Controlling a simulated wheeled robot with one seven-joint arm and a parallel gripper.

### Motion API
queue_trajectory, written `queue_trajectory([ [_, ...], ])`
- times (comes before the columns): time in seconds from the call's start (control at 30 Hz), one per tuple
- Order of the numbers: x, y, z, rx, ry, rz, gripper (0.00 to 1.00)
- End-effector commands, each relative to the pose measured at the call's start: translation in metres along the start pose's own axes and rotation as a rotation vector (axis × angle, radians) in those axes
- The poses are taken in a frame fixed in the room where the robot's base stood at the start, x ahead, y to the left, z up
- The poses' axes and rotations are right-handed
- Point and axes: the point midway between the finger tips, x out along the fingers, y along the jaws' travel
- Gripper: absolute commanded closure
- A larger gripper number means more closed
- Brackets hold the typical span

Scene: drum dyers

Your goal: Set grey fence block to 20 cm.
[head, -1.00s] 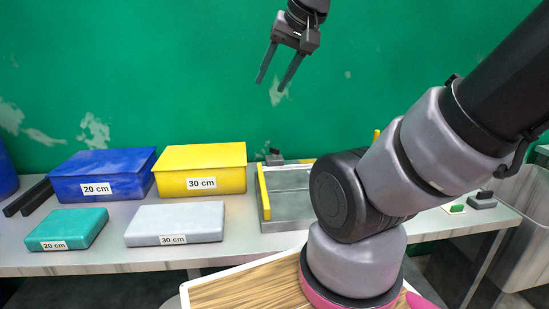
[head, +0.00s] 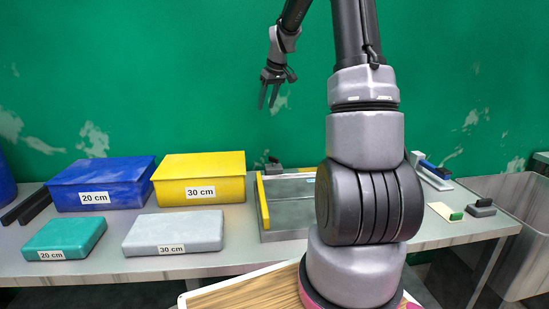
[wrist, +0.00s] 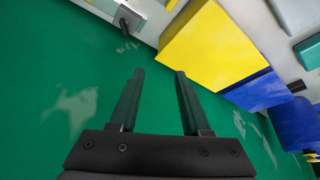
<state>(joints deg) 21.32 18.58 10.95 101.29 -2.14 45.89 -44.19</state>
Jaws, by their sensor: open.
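A small dark grey block (head: 273,163) sits at the back edge of a grey tray-like fixture (head: 286,216) with a yellow rail (head: 262,202) on its left; I cannot tell for sure that it is the fence block. In the wrist view a dark grey piece with a black knob (wrist: 125,19) shows at the top. Labels reading 20 cm are on a blue box (head: 103,185) and a teal box (head: 65,238). My gripper (head: 268,107) is open and empty, fingers pointing down, in front of the green wall above the fixture. My arm hides the fixture's right part.
A yellow box (head: 199,178) and a light grey box (head: 174,232), both labelled 30 cm, stand on the bench. Right of my arm are a dark grey block (head: 481,208), a small green-ended piece (head: 447,212) and a grey bin (head: 510,222).

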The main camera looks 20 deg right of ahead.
Motion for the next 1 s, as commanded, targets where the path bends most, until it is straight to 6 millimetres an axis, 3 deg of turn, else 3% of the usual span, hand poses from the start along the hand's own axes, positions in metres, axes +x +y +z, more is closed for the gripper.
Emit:
queue_trajectory([
  [0.03,0.027,0.020,-0.002,-0.018,-0.012,-0.013,0.53],
  [0.2,0.106,0.074,-0.005,-0.104,-0.022,-0.048,0.53],
  [0.4,0.169,0.116,0.005,-0.165,-0.018,-0.076,0.53],
  [0.53,0.185,0.126,0.008,-0.182,-0.015,-0.083,0.53],
  [0.73,0.207,0.125,0.010,-0.186,-0.017,-0.086,0.53],
  [1.0,0.258,0.120,0.011,-0.184,-0.018,-0.086,0.53],
])
